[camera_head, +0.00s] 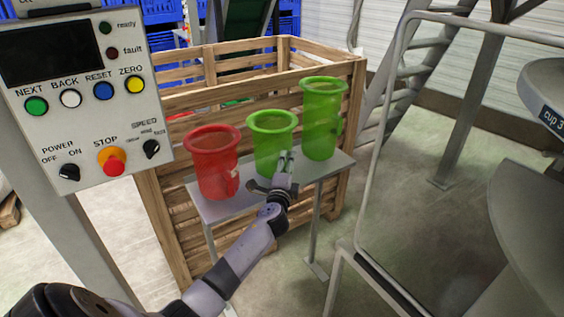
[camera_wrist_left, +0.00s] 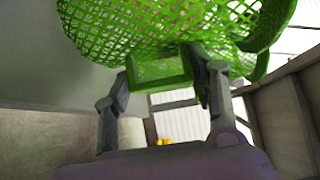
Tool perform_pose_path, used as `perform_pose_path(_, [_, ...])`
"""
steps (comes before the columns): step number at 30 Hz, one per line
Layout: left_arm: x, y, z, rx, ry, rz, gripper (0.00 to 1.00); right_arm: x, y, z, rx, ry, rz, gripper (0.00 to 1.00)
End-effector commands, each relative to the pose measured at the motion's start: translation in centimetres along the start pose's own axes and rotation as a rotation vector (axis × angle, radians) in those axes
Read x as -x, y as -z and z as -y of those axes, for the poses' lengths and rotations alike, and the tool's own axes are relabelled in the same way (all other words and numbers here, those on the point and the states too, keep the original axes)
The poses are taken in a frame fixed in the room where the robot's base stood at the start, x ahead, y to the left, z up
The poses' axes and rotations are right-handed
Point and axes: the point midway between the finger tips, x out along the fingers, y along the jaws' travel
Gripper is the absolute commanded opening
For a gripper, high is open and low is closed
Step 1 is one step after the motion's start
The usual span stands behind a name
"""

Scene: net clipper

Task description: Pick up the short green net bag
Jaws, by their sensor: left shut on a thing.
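The short green net bag (camera_head: 269,135) stands upright in the middle of a small grey bench (camera_head: 213,212), with a rolled rim at its top. My left gripper (camera_head: 284,163) is at the front right of this bag, low on its side. In the left wrist view the gripper (camera_wrist_left: 158,78) has its fingers on either side of a green mesh part (camera_wrist_left: 165,71) and is shut on it. The green net (camera_wrist_left: 150,25) fills the top of that view. My right gripper is not in view.
A red net bag (camera_head: 212,165) stands left of the short green one, and a taller green net bag (camera_head: 322,115) stands to its right. A wooden slatted crate (camera_head: 170,205) is behind the bench. A control panel (camera_head: 85,100) is at left, a metal rail (camera_head: 372,170) at right.

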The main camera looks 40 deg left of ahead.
Motion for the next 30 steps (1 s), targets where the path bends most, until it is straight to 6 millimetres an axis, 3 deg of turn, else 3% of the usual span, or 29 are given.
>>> perform_pose_path(8, [0.0,0.0,3.3,0.0,0.004,-0.001,0.34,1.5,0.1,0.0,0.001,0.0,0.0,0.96])
perform_pose_path(21, [0.0,0.0,15.2,-0.001,0.006,-0.001,0.34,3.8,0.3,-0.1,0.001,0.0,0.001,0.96])
perform_pose_path(30, [0.0,0.0,19.5,0.0,0.002,-0.001,0.34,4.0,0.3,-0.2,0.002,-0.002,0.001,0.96])
